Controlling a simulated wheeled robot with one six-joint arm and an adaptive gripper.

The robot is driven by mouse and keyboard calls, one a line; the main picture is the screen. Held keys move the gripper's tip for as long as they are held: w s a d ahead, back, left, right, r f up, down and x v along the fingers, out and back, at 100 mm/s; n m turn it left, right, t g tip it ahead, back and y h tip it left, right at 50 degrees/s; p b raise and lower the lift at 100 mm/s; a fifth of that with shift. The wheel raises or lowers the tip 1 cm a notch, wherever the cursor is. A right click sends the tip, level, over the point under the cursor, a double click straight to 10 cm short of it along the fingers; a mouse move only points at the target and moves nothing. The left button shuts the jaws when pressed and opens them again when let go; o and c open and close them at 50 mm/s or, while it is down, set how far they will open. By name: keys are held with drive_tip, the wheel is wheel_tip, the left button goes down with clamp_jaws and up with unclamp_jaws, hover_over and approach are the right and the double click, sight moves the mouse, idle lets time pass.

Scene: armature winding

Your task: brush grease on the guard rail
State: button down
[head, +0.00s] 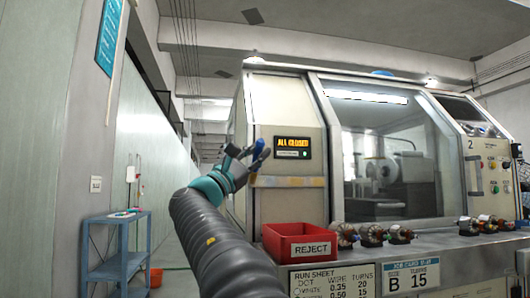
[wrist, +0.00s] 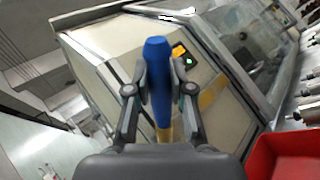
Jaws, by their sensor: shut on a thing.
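My gripper (head: 250,158) is shut on a blue-handled tool, likely the brush (head: 260,147). In the wrist view the brush (wrist: 158,75) stands upright between the fingers, blue above with a yellow part low down. Its bristles cannot be made out. A worn yellow-tan strip (head: 290,182), which may be the guard rail, runs across the machine's front panel below the lit display. It also shows in the wrist view (wrist: 213,93), behind and right of the brush. In the pictures the brush appears apart from it. No grease can be made out on the strip.
The winding machine (head: 282,218) has a large window and a display reading "ALL CLOSED" (head: 294,142). A red REJECT bin (head: 298,243) and several armatures (head: 372,235) sit on its front ledge. A blue stand (head: 118,250) is by the left wall.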

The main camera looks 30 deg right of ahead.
drive_tip(key=shift+s+a, duration=0.1)
drive_tip(key=shift+s+a+f+b, duration=0.1)
drive_tip(key=shift+s+a+b, duration=0.1)
drive_tip(key=shift+s+b, duration=0.4)
drive_tip(key=shift+s+a+b, duration=0.15)
drive_tip(key=shift+s+b, duration=0.25)
drive_tip(key=shift+s, duration=0.3)
drive_tip(key=shift+s+a+b, duration=0.25)
drive_tip(key=shift+s+b, duration=0.1)
drive_tip(key=shift+s, duration=0.4)
drive_tip(key=shift+s+a+b, duration=0.2)
drive_tip(key=shift+s+b, duration=0.15)
drive_tip(key=shift+s, duration=0.5)
drive_tip(key=s, duration=0.1)
drive_tip(key=s+b, duration=0.1)
drive_tip(key=shift+s+a, duration=0.3)
drive_tip(key=shift+a, duration=0.1)
drive_tip(key=shift+w, duration=0.1)
